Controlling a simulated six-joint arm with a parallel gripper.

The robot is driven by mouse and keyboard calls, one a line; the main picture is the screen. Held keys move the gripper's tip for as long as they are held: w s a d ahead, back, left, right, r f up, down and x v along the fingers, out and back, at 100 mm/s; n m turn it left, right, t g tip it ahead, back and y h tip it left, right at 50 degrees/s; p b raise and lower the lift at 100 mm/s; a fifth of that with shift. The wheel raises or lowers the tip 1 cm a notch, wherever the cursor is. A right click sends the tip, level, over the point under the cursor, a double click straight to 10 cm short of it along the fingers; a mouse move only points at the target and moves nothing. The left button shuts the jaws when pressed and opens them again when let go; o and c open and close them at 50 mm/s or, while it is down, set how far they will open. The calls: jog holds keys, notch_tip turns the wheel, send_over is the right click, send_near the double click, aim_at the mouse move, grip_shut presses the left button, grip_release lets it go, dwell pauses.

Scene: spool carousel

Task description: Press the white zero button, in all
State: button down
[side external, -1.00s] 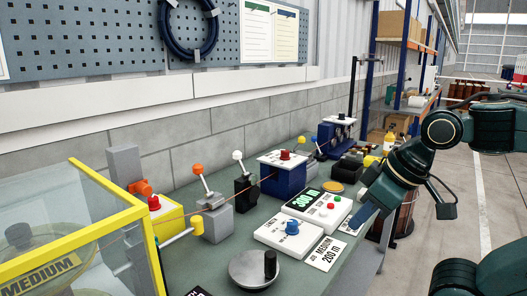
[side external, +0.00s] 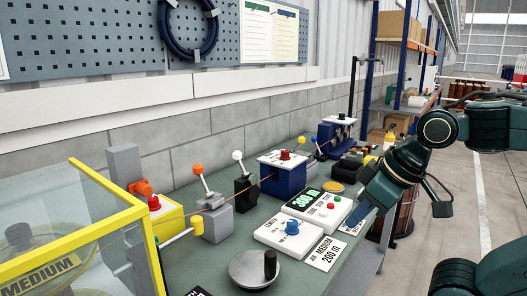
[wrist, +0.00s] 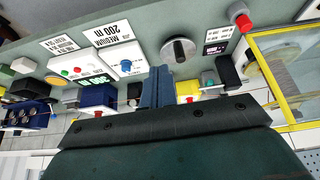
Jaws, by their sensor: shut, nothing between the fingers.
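The white counter box (side external: 318,208) stands on the green bench with a lit display (side external: 306,199) reading 300 m. A red button and a green button show on its top. The white button cannot be made out clearly against the white panel. The counter box shows upside down in the wrist view (wrist: 80,68). My gripper (side external: 360,217) is shut and empty, just to the right of the box in the side view and apart from its buttons. Its blue fingers (wrist: 157,88) are together in the wrist view.
A white box with a blue knob (side external: 292,228) stands in front of the counter. A label card (side external: 325,254) reads MEDIUM 200 m. A round dial with a black handle (side external: 253,270) and a yellow-framed guard (side external: 150,240) are nearer. Levers (side external: 239,170) stand behind.

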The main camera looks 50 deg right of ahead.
jog(key=w+d+n, duration=0.2)
jog(key=w+d, duration=0.2)
jog(key=w, duration=0.3)
jog(key=n+t+h, duration=0.3)
send_over(323, 214)
notch_tip(323, 214, down, 6)
jog(key=shift+s+d, duration=0.35)
jog(key=shift+s, duration=0.1)
jog(key=shift+f, duration=0.25)
jog(key=shift+f, duration=4.3)
